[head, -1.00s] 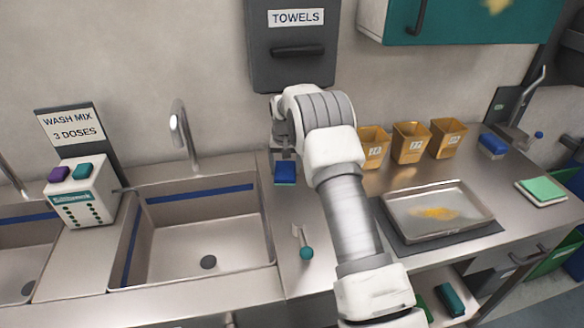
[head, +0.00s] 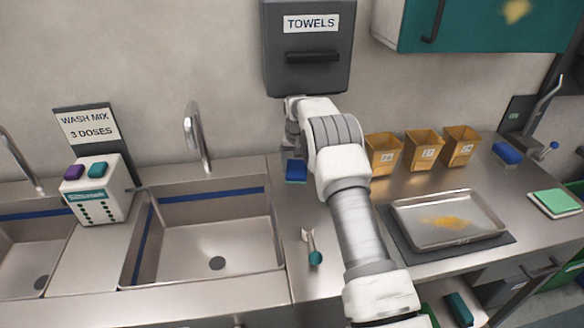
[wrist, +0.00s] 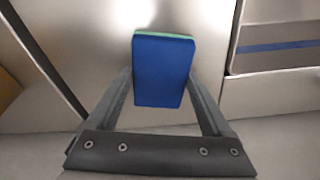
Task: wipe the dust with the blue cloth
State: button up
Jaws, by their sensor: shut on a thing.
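My gripper (wrist: 160,98) is shut on a blue block-shaped cloth (wrist: 163,72) with a green far edge. One finger is on each side of it. In the head view the blue cloth (head: 296,171) shows below my wrist, over the counter between the sink and the tray. I cannot tell how high it is above the counter. My fingers are mostly hidden there. Yellow-orange dust (head: 447,222) lies in a shallow metal tray (head: 413,240) at the right. A similar yellow patch (head: 516,10) is on the teal cabinet door (head: 470,25).
Several orange-brown bins (head: 423,152) stand behind the tray. Another blue block (head: 507,154) and a green pad (head: 554,202) are farther right. A teal-ended tool (head: 314,256) lies on the front counter. A sink (head: 205,245) is left. A towel dispenser (head: 308,70) hangs above.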

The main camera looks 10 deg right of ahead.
jog(key=shift+d, duration=4.85)
jog(key=shift+r+p, duration=1.65)
jog(key=shift+r, duration=1.4)
jog(key=shift+r+p, duration=1.1)
jog(key=shift+r, duration=0.6)
